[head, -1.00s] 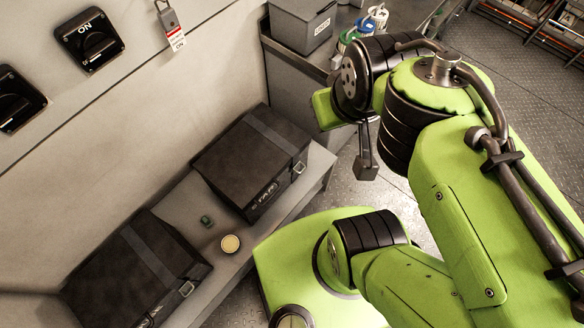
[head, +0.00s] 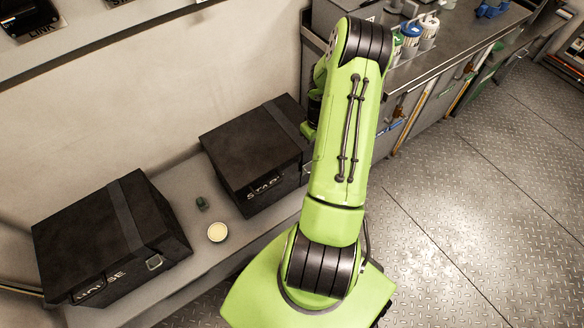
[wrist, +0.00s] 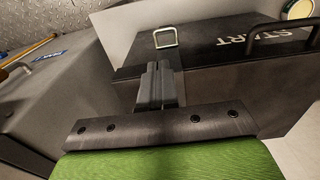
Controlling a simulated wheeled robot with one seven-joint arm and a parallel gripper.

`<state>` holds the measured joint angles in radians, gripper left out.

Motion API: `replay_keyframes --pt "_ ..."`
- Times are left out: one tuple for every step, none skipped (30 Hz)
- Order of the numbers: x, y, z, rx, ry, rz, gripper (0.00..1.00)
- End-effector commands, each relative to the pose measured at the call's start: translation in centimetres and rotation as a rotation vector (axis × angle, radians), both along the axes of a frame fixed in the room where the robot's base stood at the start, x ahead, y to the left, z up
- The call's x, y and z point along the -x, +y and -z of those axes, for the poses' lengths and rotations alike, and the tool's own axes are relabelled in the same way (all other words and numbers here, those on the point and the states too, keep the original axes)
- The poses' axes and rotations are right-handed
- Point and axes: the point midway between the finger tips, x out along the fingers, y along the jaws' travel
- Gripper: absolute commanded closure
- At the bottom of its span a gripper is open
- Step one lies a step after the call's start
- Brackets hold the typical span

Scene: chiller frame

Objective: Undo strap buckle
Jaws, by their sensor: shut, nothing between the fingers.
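In the wrist view a pale metal buckle (wrist: 165,38) stands out from the front of the black START box (wrist: 215,50). My gripper (wrist: 158,68) is shut and empty, its tips just short of the buckle in the picture; I cannot tell whether they touch the box. The strap behind the fingers is hidden. In the head view the START box (head: 250,150) sits on the bench, and my arm covers its right end, its buckle and my gripper. A second black box (head: 95,235) at the left has a strap (head: 126,215) and a metal buckle (head: 154,262).
A cream disc (head: 217,232) and a small dark green piece (head: 202,203) lie on the bench (head: 190,190) between the boxes. A metal counter (head: 440,60) with several containers stands beyond my arm. The plated floor (head: 480,210) at the right is clear.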

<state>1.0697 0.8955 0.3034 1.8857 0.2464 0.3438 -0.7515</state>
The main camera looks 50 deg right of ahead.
Motion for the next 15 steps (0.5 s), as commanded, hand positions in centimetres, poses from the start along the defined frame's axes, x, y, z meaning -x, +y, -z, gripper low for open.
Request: replay_keyframes --pt "0.3 -0.2 0.9 -0.006 0.001 0.005 1.00" --pt "0.4 -0.2 1.1 -0.007 0.000 0.005 1.00" --pt "0.4 -0.3 1.1 -0.007 0.000 0.005 1.00" --pt "0.4 -0.3 1.1 -0.007 0.000 0.005 1.00" --pt "0.4 -0.3 1.0 -0.007 0.000 0.005 1.00" --pt "0.4 -0.3 1.0 -0.007 0.000 0.005 1.00" --pt "0.4 -0.3 1.0 -0.008 0.001 0.005 1.00" --pt "0.4 -0.3 1.0 -0.008 0.001 0.005 1.00" --pt "0.4 -0.3 0.9 -0.008 0.001 0.005 1.00" --pt "0.4 -0.2 1.0 -0.008 0.001 0.005 1.00" --pt "0.4 -0.2 1.0 -0.009 0.001 0.005 1.00" --pt "0.4 -0.2 1.2 -0.009 0.002 0.005 1.00" --pt "0.4 -0.2 1.5 -0.010 0.002 0.005 1.00" --pt "0.4 -0.2 1.9 -0.010 0.003 0.005 1.00" --pt "0.4 -0.2 2.6 -0.011 0.004 0.006 1.00"
